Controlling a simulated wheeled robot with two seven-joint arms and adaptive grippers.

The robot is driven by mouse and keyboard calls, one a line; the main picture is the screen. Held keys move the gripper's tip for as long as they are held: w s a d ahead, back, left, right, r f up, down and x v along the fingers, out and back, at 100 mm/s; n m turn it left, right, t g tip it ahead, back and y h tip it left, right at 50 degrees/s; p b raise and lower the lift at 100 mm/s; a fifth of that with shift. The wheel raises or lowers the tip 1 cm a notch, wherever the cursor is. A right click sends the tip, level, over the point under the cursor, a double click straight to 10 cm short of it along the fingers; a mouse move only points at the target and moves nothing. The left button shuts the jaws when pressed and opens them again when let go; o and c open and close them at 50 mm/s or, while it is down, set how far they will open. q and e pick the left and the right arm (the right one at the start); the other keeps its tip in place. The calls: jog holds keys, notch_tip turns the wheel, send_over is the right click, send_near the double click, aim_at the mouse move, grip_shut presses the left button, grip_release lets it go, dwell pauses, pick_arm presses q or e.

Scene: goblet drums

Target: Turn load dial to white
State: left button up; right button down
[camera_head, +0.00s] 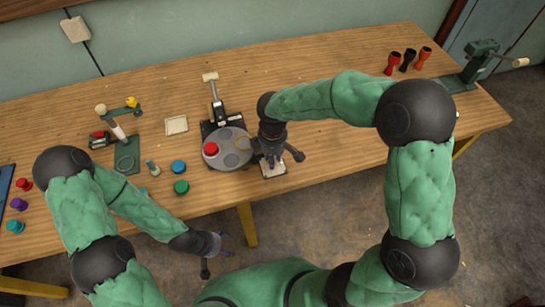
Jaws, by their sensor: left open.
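A round grey turntable-like disc (236,159), which may be the load dial, sits on a dark base in the middle of the table. A red round piece (210,149) is on its left side, and darker round spots and a yellowish ring show on it. I cannot make out a white mark. My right gripper (274,156) points down at the disc's right edge, over a small pale plate (272,170); whether it touches anything is unclear. Its fingertips are partly hidden. My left gripper (214,256) is open and empty, off the table's front edge.
A lever press (215,100) stands behind the disc. Blue (178,166) and green (181,187) round pieces lie left of it, beside a green stand (127,155). Red, black and orange goblet shapes (408,60) stand at back right.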

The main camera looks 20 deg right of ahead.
jog(key=shift+m, duration=0.3)
jog(key=m+p, duration=0.1)
jog(key=m, duration=0.1)
jog(key=shift+m, duration=0.4)
jog(key=m+p, duration=0.1)
jog(key=m, duration=0.3)
jog(key=shift+m, duration=0.3)
jog(key=m, duration=0.4)
jog(key=shift+m, duration=0.3)
jog(key=m, duration=0.5)
jog(key=c, duration=1)
grip_release()
jog(key=shift+o, duration=0.2)
